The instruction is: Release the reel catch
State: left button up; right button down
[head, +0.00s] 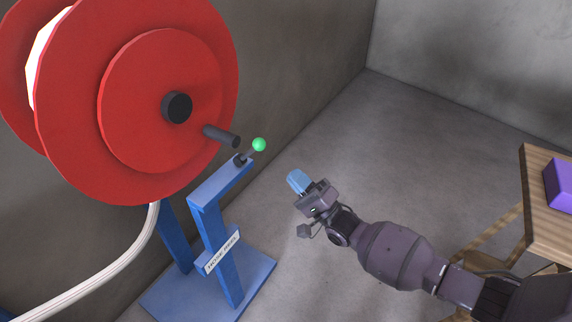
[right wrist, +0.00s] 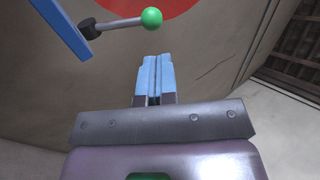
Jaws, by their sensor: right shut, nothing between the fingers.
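The red hose reel (head: 80,110) stands at the left on a blue stand (head: 215,235). The reel catch is a short lever with a green ball knob (head: 258,144), mounted on top of the stand's blue arm beside the reel's rim. The green knob also shows in the right wrist view (right wrist: 152,18), up ahead and slightly left of the fingertips. My right gripper (head: 297,181) has blue fingers, shut and empty, to the right of and below the knob in the head view. It is apart from the knob. The right wrist view shows its fingers together (right wrist: 154,75). My left gripper is not in view.
A black crank handle (head: 222,136) sticks out from the reel close to the catch. A pale hose (head: 110,262) hangs from the reel. A wooden table (head: 545,205) with a purple object (head: 560,185) stands at the right. The floor between is clear.

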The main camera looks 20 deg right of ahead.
jog(key=v, duration=0.5)
jog(key=shift+s+d, duration=0.2)
jog(key=shift+s, duration=0.15)
